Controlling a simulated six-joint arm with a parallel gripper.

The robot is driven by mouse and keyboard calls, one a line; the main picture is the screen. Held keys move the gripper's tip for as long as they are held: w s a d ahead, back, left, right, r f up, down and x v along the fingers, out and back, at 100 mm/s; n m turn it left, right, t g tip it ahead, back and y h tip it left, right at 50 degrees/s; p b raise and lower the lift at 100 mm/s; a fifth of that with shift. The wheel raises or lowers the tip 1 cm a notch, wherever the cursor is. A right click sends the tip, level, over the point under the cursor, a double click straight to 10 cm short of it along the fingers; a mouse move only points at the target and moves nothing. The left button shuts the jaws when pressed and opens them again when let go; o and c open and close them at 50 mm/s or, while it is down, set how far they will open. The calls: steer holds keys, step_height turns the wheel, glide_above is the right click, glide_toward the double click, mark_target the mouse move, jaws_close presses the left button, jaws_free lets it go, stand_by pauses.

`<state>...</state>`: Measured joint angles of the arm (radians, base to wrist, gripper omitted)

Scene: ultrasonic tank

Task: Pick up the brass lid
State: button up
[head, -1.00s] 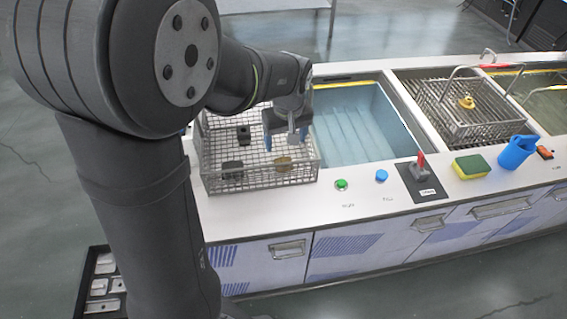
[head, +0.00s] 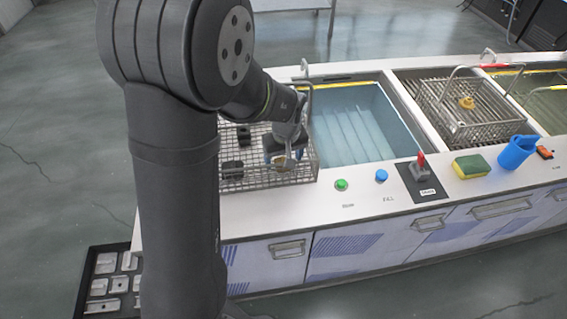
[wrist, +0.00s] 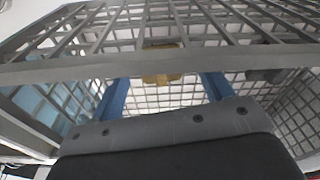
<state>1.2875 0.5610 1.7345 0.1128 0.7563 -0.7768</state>
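The brass lid (wrist: 163,65) is inside the wire basket at the left of the counter. In the wrist view it shows between my two blue fingertips, partly covered by the basket's rim bar. In the head view only a small bit of brass (head: 281,163) shows beside the fingers. My gripper (head: 279,155) is low inside the basket over the lid. In the wrist view my gripper (wrist: 165,92) is open, with a gap on both sides of the lid. I cannot tell how far the fingertips reach down around it.
The wire basket (head: 268,180) has high mesh walls close to my gripper. Dark parts (head: 232,169) lie in it to the left. A blue tank (head: 352,122) adjoins it. A second basket (head: 470,112) holds a yellow brass-like part (head: 466,103). Buttons, a sponge and a blue cup stand along the front.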

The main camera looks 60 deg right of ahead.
steer(key=c, duration=1.1)
steer(key=shift+r, duration=0.15)
